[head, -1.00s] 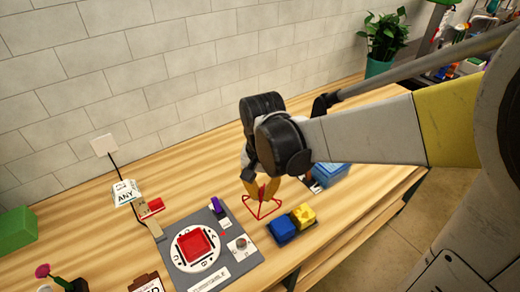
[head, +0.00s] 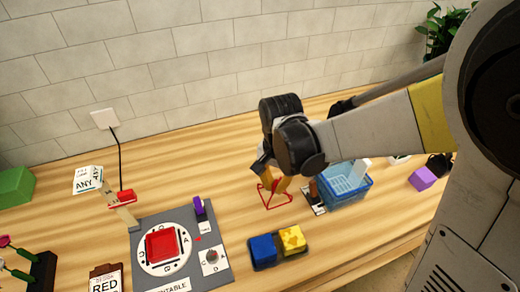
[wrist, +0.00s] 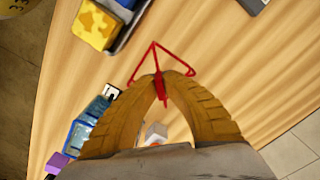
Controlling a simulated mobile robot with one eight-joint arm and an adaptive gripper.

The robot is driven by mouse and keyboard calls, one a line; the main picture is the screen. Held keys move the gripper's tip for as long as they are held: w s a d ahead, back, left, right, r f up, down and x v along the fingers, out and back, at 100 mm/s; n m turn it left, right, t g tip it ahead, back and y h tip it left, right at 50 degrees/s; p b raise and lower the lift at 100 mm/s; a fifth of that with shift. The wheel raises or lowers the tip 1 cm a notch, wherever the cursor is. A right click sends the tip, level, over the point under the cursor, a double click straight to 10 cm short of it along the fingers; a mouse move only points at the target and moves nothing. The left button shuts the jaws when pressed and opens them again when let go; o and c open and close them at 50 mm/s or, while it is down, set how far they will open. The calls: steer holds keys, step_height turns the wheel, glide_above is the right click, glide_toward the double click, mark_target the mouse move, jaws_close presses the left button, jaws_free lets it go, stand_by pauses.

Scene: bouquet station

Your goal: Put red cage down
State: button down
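The red cage (head: 277,201), a thin wire frame with a triangular outline, is at my fingertips. My gripper (head: 274,184) points down over the wooden table, its yellow-orange fingers closed together on the cage. In the wrist view, my fingertips (wrist: 160,80) meet at the cage's red stem, and the triangular frame (wrist: 186,60) shows beyond them. Whether the cage touches the table or hangs just above it, I cannot tell.
A tray with a blue block (head: 262,249) and a yellow block (head: 292,239) lies in front of the cage. A blue basket (head: 343,195) stands right. The turntable with a red dish (head: 163,245) is left. Bare table (head: 240,160) lies behind the cage.

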steer(key=w+a+f, duration=0.2)
steer(key=shift+w+a+f+b, duration=0.1)
steer(key=shift+w+a+b, duration=0.15)
steer(key=shift+w+b, duration=0.05)
steer(key=shift+f+b, duration=0.75)
steer(key=shift+f, duration=1.25)
steer(key=shift+f, duration=0.1)
steer(key=c, duration=1.6)
jaws_free()
